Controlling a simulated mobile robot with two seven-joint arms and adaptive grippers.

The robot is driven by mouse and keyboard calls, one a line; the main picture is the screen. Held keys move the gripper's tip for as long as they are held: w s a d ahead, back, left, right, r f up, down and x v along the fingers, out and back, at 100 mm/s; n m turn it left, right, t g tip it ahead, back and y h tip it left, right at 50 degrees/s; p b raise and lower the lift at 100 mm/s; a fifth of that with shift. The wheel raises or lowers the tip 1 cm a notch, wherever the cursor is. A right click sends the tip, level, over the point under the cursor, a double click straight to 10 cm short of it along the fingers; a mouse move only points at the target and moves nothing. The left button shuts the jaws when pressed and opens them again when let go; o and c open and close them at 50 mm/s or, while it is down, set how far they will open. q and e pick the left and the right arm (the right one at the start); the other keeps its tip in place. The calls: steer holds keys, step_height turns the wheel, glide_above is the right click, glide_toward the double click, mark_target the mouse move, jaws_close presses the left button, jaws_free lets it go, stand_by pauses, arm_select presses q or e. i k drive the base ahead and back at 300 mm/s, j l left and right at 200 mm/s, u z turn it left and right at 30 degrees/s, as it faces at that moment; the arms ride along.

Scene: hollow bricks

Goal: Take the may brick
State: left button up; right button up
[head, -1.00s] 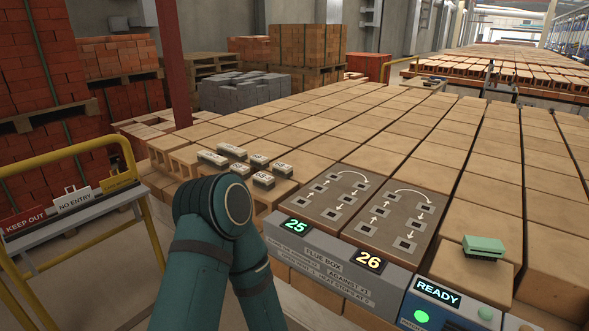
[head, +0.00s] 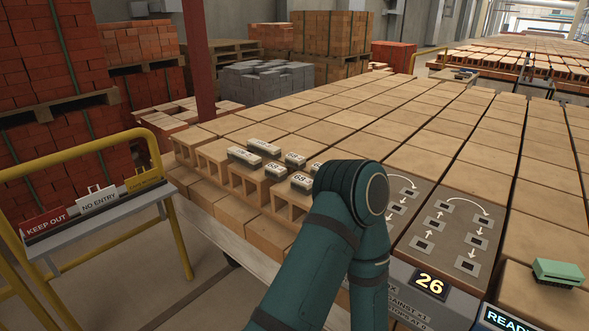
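No brick reads clearly as "may" in the head view. Small dark blocks with pale tops sit on the hollow bricks at the near left edge of the stack: a rear one (head: 264,147), a left one (head: 242,155), a middle one (head: 295,159) and two front ones (head: 274,172) and (head: 302,182). Some tops seem to read 68; other marks are too small to read. One of my teal arms rises from the bottom centre, its elbow beside these blocks and partly hiding one. Neither gripper is in view.
A dark panel (head: 447,230) with arrows and a plate reading 26 lies right of my arm. A green block (head: 557,273) sits on a brick at far right. A yellow rail (head: 95,150) with KEEP OUT and NO ENTRY signs stands left. Open floor lies between rail and stack.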

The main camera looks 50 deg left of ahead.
mark_target(277, 173)
steer(key=j+z, duration=0.2)
steer(key=j, duration=0.25)
steer(key=k+j+z, duration=0.1)
steer(key=j+z, duration=0.15)
steer(key=j, duration=0.2)
steer(key=k+j, duration=0.1)
steer(key=j, duration=0.4)
steer(key=j+z, duration=0.15)
steer(key=j, duration=0.3)
steer(key=k+j, duration=0.2)
steer(key=j, duration=0.3)
steer(key=k+j+z, duration=0.1)
steer(key=j, duration=0.35)
